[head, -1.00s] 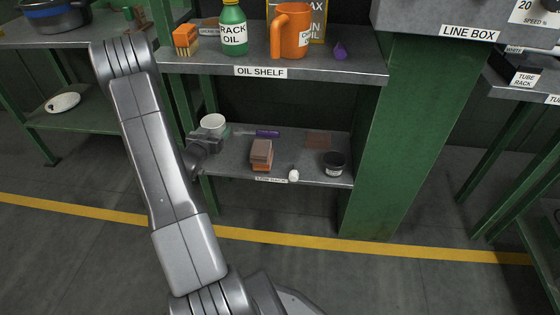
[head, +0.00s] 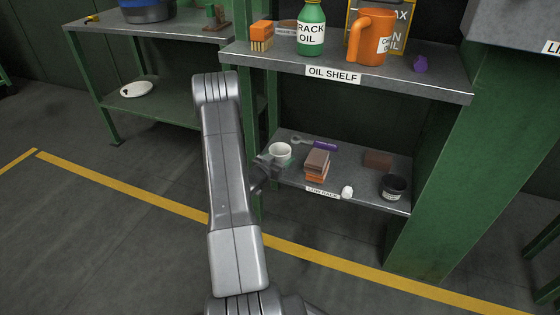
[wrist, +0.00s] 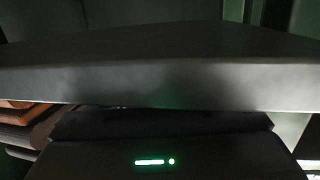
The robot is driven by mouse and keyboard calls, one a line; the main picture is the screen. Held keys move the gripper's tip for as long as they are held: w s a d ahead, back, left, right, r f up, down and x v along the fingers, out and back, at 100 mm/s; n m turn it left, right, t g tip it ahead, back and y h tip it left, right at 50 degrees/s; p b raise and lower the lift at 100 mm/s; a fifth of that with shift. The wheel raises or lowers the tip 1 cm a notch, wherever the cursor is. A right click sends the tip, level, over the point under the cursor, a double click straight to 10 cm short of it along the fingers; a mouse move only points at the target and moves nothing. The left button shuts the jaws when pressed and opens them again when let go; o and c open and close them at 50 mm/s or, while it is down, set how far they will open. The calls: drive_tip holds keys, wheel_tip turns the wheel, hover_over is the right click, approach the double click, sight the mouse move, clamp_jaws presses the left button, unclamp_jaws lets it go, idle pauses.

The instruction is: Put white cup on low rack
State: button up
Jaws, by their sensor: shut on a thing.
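The white cup (head: 281,151) is upright at the left end of the low rack (head: 333,165) in the head view. My gripper (head: 272,163) is at the cup's near left side, shut on it; the fingers are small and dark there. I cannot tell whether the cup's base touches the rack. The cup does not show in the wrist view, where a broad grey slab edge (wrist: 150,86) crosses above my dark gripper housing.
The low rack also holds a purple-handled wrench (head: 325,146), stacked brown and orange blocks (head: 316,164), a small white item (head: 347,192), a black pot (head: 393,187) and a flat brown block (head: 378,160). The oil shelf (head: 420,83) overhangs it. A green post stands at right.

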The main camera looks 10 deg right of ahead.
drive_tip(key=shift+r, duration=0.1)
drive_tip(key=o, duration=1.4)
drive_tip(key=shift+r, duration=0.1)
drive_tip(key=p+v, duration=0.3)
drive_tip(key=v, duration=0.9)
